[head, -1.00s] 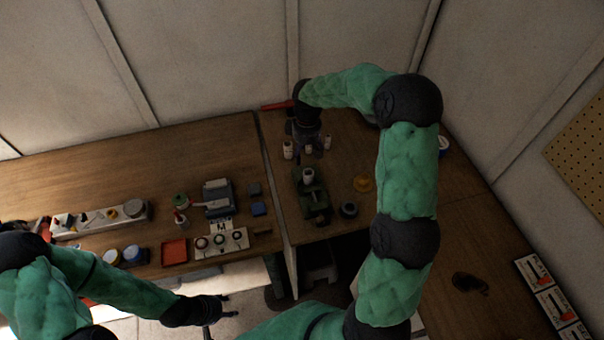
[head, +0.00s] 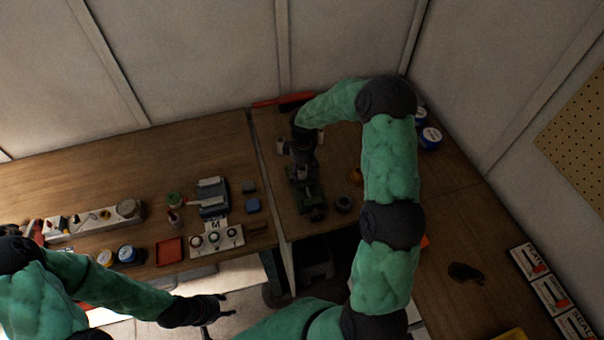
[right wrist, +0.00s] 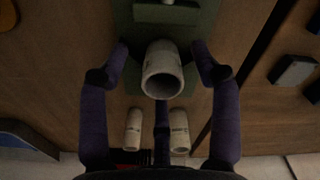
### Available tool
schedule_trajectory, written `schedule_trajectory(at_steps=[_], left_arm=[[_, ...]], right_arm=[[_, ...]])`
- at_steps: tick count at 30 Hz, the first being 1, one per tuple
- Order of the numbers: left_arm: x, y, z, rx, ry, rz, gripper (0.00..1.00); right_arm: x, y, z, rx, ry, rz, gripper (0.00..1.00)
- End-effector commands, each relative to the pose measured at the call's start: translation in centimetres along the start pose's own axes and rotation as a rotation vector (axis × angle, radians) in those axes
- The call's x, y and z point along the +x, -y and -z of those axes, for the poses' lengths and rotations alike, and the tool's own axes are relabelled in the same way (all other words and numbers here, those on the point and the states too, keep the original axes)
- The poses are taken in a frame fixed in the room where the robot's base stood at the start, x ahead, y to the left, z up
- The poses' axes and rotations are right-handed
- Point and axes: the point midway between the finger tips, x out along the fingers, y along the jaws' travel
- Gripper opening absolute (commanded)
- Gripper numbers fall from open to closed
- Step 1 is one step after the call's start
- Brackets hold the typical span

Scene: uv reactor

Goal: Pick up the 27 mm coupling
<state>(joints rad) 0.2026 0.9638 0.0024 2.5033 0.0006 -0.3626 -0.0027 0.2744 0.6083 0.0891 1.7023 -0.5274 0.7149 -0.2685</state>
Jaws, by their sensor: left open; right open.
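A white hollow coupling (right wrist: 162,72) stands on the green vice-like fixture (right wrist: 203,22), its open end facing the right wrist camera. My right gripper (right wrist: 161,60) is open, with fingers to either side of this coupling; I see gaps between them and it. Two more white couplings stand behind, one on the left (right wrist: 133,129) and one on the right (right wrist: 179,131). I cannot read any size on them. In the head view my right gripper (head: 304,164) is over the green fixture (head: 308,200) and hides the coupling there. My left gripper (head: 222,308) is open and empty in front of the bench.
Blue-labelled tins (head: 431,138) stand farther right. The left bench holds a red tray (head: 169,252), a plate marked M (head: 216,240) and a blue block (head: 253,206).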

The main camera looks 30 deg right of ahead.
Motion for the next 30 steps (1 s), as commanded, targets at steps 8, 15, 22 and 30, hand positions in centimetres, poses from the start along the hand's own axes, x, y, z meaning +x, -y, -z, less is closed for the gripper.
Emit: schedule_trajectory(at_steps=[8, 15, 22, 30], left_arm=[[0.0, 0.0, 0.0, 0.000, 0.000, 0.000, 0.47], [0.0, 0.0, 0.0, 0.000, 0.000, 0.000, 0.47], [0.0, 0.0, 0.0, 0.000, 0.000, 0.000, 0.47], [-0.1, 0.0, 0.0, 0.000, 0.000, 0.000, 0.47]], right_arm=[[0.1, 0.0, 0.0, 0.000, 0.000, -0.001, 0.55], [0.1, 0.0, 0.0, 0.001, 0.000, 0.000, 0.13], [0.1, 0.0, 0.0, 0.000, 0.000, 0.000, 0.13], [-1.0, 0.0, 0.0, 0.001, -0.001, -0.001, 0.13]])
